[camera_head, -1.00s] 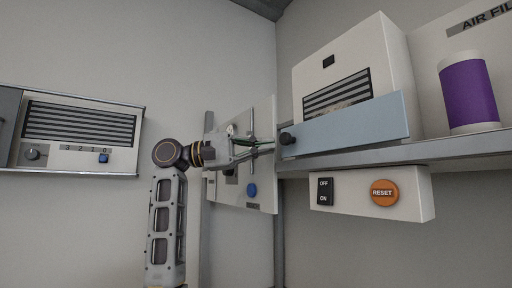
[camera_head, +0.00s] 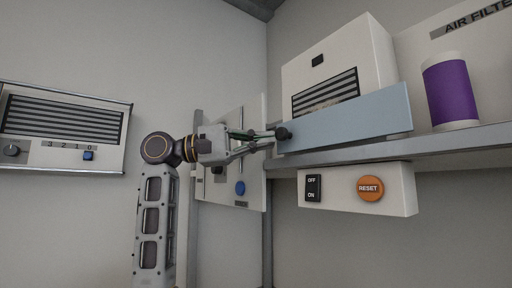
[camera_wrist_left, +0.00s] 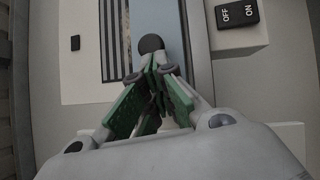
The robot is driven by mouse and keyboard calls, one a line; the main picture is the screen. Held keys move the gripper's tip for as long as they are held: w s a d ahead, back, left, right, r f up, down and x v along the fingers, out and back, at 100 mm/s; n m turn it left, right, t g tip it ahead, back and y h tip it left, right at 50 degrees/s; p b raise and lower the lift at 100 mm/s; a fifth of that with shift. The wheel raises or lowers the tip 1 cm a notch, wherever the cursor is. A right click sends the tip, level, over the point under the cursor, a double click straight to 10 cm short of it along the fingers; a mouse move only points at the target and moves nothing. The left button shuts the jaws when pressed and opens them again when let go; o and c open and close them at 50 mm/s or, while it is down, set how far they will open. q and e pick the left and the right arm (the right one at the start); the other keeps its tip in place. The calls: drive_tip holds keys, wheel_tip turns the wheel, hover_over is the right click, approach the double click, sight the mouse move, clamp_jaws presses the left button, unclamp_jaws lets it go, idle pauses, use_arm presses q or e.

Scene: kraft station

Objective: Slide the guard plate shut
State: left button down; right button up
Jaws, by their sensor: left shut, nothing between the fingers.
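The guard plate (camera_head: 345,122) is a flat light-blue panel in front of the lower part of a white unit, along the shelf. It covers part of the unit's dark slatted vent (camera_head: 325,92). A black round knob (camera_head: 283,133) sits at the plate's left end. My left gripper (camera_head: 272,139) is shut and empty, its fingertips right at the knob from the left. In the left wrist view the knob (camera_wrist_left: 151,43) shows just beyond the green-padded fingers (camera_wrist_left: 152,66), with the plate (camera_wrist_left: 158,20) behind. I cannot tell whether the fingertips touch it. My right gripper is not in view.
A grey shelf edge (camera_head: 440,146) runs under the plate. Below it is a white box with an OFF/ON switch (camera_head: 313,188) and an orange RESET button (camera_head: 370,188). A purple cylinder (camera_head: 450,92) stands at right. A slatted panel (camera_head: 62,122) hangs on the left wall.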

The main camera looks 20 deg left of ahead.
use_arm(q)
drive_tip(key=b, duration=0.4)
approach(402, 110)
drive_tip(key=x, duration=0.5)
drive_tip(key=shift+s+d, duration=0.15)
drive_tip(key=shift+d, duration=0.1)
